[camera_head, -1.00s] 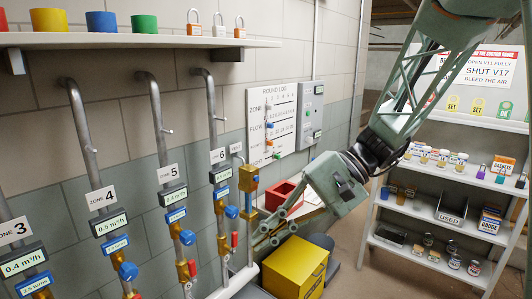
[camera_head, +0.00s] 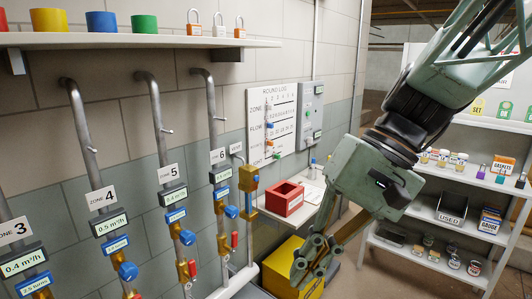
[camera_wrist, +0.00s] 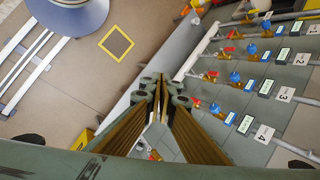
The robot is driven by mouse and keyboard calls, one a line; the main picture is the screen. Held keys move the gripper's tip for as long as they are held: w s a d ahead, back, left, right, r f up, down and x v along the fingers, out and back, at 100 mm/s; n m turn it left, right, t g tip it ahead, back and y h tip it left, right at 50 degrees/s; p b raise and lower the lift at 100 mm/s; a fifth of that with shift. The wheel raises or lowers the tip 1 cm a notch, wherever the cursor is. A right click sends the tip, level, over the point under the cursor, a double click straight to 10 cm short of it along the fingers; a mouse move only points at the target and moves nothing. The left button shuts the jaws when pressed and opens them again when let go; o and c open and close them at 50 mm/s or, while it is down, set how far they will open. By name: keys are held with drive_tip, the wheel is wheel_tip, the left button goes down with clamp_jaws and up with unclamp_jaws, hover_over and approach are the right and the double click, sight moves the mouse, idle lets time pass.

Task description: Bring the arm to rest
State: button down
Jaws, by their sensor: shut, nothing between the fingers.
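My gripper (camera_head: 308,268) hangs at the lower middle of the head view, pointing down and to the left. It is in front of the yellow box (camera_head: 285,262) and hides part of it. In the wrist view my gripper (camera_wrist: 162,88) has its fingers together, with nothing visible between them. My arm comes in from the upper right of the head view and is bent at the wrist. The gripper appears apart from the pipes.
Pipes with valves, such as the zone 5 pipe (camera_head: 159,130), line the left wall. A red bin (camera_head: 285,197) sits on a small ledge. A shelf rack (camera_head: 430,262) with jars and a USED tray (camera_head: 451,213) stands at right. The wrist view shows open floor (camera_wrist: 150,30).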

drive_tip(key=s+d+r+t+h, duration=0.1)
drive_tip(key=s+d+t+h, duration=0.1)
drive_tip(key=s+d, duration=0.4)
drive_tip(key=s+d+r+t+h, duration=0.2)
drive_tip(key=s+d+t+h, duration=0.1)
drive_tip(key=s+d, duration=0.3)
drive_tip(key=shift+s+d+r+n+h, duration=0.15)
drive_tip(key=shift+d+r+n+h, duration=0.25)
drive_tip(key=shift+d, duration=0.95)
drive_tip(key=shift+f, duration=0.15)
